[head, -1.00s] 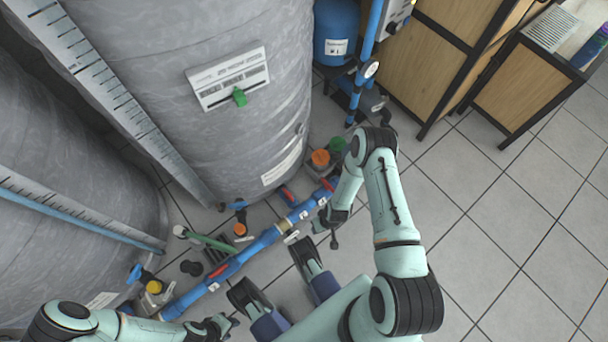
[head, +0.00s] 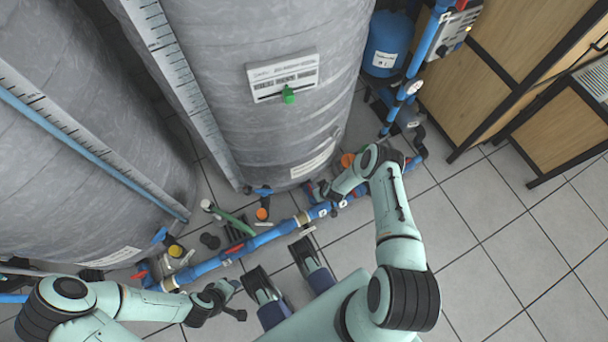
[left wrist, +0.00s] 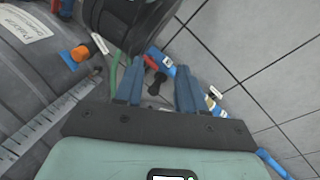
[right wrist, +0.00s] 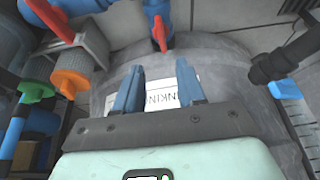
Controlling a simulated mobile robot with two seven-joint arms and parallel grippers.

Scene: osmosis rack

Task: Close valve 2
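The blue pipe (head: 268,237) runs along the floor before the grey tanks, with red valve handles (head: 235,249) on it. Its small white tags are unreadable, so I cannot tell which is valve 2. My right gripper (head: 318,190) is low by the pipe near the right tank's base. In the right wrist view that gripper (right wrist: 160,88) is open and empty, with a red handle (right wrist: 158,33) ahead of its fingertips, apart from them. My left gripper (head: 233,288) is in front of the pipe; in the left wrist view it (left wrist: 158,82) is open, with a red handle (left wrist: 151,62) beyond.
The large grey tank (head: 265,120) stands close behind the pipe. An orange cap (right wrist: 70,83) and a green handle (right wrist: 36,91) lie left of my right gripper. Wooden cabinets (head: 500,60) stand at the back right. The tiled floor (head: 480,235) is clear at right.

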